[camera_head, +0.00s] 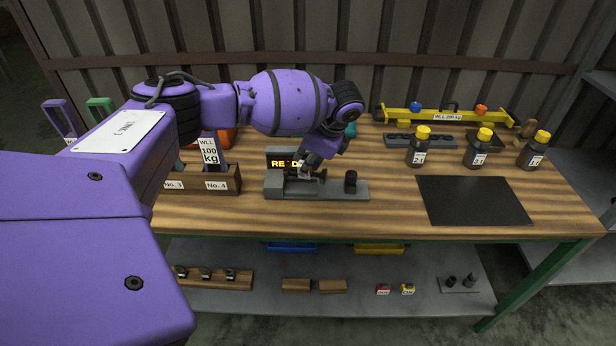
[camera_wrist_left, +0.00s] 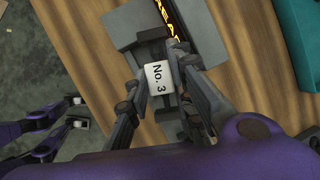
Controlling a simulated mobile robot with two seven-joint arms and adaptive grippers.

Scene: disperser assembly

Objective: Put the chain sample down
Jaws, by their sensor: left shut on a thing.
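My left gripper (camera_head: 306,172) is over the grey test fixture (camera_head: 335,190) on the bench. In the left wrist view its two fingers (camera_wrist_left: 160,92) are shut on the chain sample, which carries a white "No. 3" tag (camera_wrist_left: 158,77). The sample sits low, between the fixture's grey blocks (camera_wrist_left: 120,27); whether it touches the fixture I cannot tell. The fingers and arm hide most of the sample. My right gripper (camera_wrist_left: 78,112) shows at the left of the wrist view, off the bench's front edge, its fingers apart and empty.
A lit display (camera_head: 283,163) stands behind the fixture, partly covered by my gripper. A wooden rack (camera_head: 222,188) marked No. 3 and No. 4 is to the left. A black mat (camera_head: 474,200) and yellow-capped bottles (camera_head: 418,150) are to the right. Bench between fixture and mat is clear.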

